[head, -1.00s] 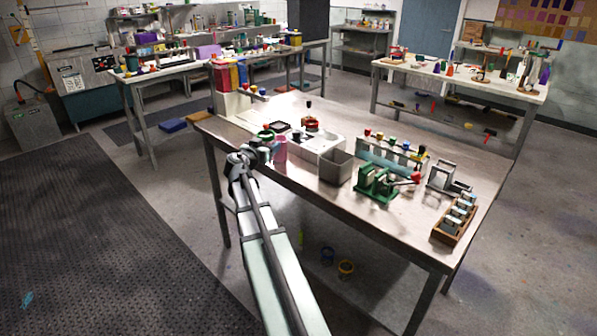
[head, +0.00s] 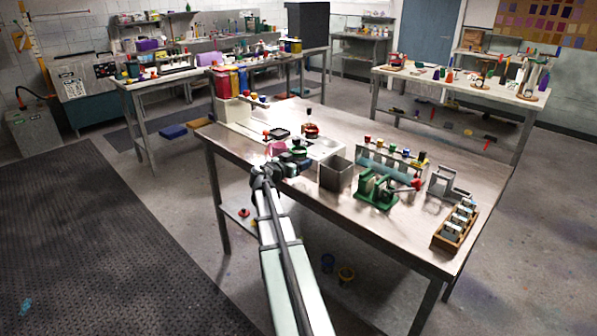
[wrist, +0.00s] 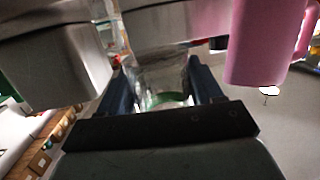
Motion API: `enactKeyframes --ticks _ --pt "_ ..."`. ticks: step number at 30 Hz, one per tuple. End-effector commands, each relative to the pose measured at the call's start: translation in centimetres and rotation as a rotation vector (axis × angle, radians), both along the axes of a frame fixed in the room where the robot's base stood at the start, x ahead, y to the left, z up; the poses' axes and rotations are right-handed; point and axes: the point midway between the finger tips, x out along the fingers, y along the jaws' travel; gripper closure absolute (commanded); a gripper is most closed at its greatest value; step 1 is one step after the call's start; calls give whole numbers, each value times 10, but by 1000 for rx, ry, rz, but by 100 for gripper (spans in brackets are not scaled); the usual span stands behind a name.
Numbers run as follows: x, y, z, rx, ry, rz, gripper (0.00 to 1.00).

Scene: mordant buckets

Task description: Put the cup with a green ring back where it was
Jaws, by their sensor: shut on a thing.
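My gripper (head: 296,160) is at the near left edge of the main table, between a pink vessel (head: 277,148) and a grey open bin (head: 337,174). In the wrist view, my gripper's dark fingers (wrist: 163,92) are closed on a clear cup with a green ring (wrist: 165,98). The ring shows low, close to the palm. The pink vessel (wrist: 265,45) is at the upper right there, beside the cup. In the head view the cup is small, and a dark green patch shows at the gripper.
On the table (head: 300,215), a white tray (head: 327,148) lies behind the gripper. A rack with coloured stoppers (head: 393,160), a green press (head: 377,190) and a wooden box (head: 455,228) stand to the right. The table's front strip is clear.

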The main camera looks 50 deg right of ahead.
Motion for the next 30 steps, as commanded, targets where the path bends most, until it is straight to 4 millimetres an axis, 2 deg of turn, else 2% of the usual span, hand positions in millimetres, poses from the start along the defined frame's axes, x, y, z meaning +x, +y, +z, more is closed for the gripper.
enactKeyframes --ticks 5,12,25,26,30 --pt "0 0 -10 0 2 1 71" --pt "0 0 -36 0 2 2 71" --pt "0 0 -41 0 0 2 71" --pt "0 0 -41 0 0 2 32" --pt "0 0 -41 0 0 2 19"
